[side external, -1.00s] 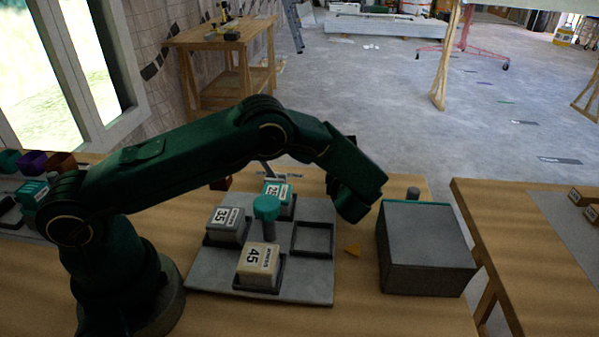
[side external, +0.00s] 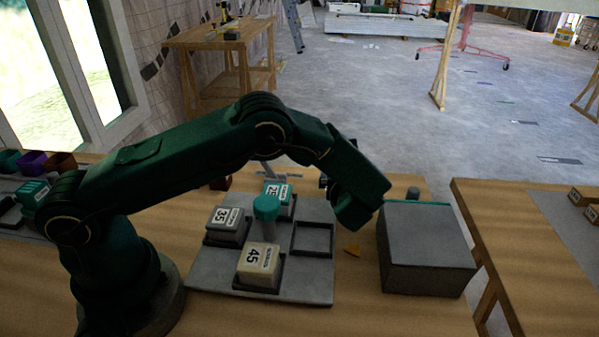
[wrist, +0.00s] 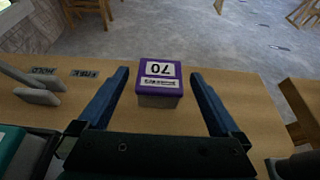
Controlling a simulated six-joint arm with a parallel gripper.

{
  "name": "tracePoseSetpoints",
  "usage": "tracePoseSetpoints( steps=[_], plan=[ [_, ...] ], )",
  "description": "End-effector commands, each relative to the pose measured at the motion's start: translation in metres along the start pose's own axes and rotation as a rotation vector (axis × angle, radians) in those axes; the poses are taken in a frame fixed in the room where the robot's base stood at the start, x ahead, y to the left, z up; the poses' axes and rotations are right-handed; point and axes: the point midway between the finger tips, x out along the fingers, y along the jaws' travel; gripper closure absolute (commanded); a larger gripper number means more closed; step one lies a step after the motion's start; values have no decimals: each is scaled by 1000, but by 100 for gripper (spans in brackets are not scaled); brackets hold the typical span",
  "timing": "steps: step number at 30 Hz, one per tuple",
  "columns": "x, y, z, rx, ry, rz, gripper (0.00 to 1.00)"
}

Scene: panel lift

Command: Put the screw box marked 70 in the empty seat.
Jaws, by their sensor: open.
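The screw box marked 70 (wrist: 160,84) has a purple lid and a grey body. In the wrist view it stands upright on the wooden table, between and a little beyond the open fingers of my gripper (wrist: 159,76). I cannot tell whether the fingers reach alongside it. In the side view the box is hidden behind my gripper (side external: 352,200). The empty seat (side external: 330,239) is a dark square frame at the right of the grey panel (side external: 210,278), left of and nearer the camera than my gripper.
Boxes marked 35 (side external: 227,222), 45 (side external: 259,262) and a teal-lidded one (side external: 277,194) sit on the panel around a teal-topped post (side external: 266,206). A big grey block (side external: 428,250) stands close right of my gripper. A small orange wedge (side external: 352,250) lies between panel and block.

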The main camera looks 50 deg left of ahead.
Motion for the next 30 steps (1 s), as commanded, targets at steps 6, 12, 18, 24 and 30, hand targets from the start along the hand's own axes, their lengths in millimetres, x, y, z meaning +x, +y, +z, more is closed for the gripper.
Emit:
tracePoseSetpoints(
  steps=[6, 12, 18, 24, 30],
  plan=[
    [-52, -2, 0, 1, -1, -7, 0],
    [-68, 0, 34, -8, -3, -1, 0],
    [-80, 0, 61, -4, -1, -1, 0],
    [-85, 2, 74, -15, 5, 4, 0],
    [-95, 41, 87, -262, 117, 89, 0]
  ],
)
